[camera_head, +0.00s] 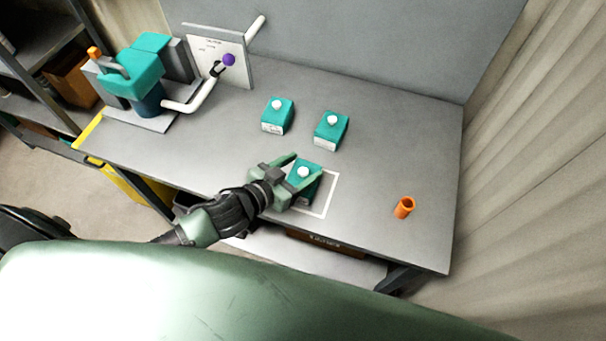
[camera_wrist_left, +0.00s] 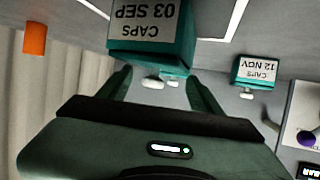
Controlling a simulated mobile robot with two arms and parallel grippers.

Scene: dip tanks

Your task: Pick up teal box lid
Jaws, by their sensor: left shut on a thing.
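A teal box lid (camera_head: 306,171) with a white knob tops a small box with a white label. The box stands at a white-outlined square on the table. My left gripper (camera_head: 304,172) is shut on the lid, one finger on each side of it. In the left wrist view, which is upside down, the lid (camera_wrist_left: 150,63) shows beyond the fingers, above a label reading "CAPS 03 SEP" (camera_wrist_left: 143,22). I see no gap between lid and box. My right gripper is not in view.
Two similar teal-lidded boxes (camera_head: 277,115) (camera_head: 331,129) stand behind. An orange cylinder (camera_head: 404,207) stands at right. A teal machine (camera_head: 137,69) and a white panel (camera_head: 222,58) with a purple knob (camera_head: 229,60) stand at back left. The table's right side is mostly clear.

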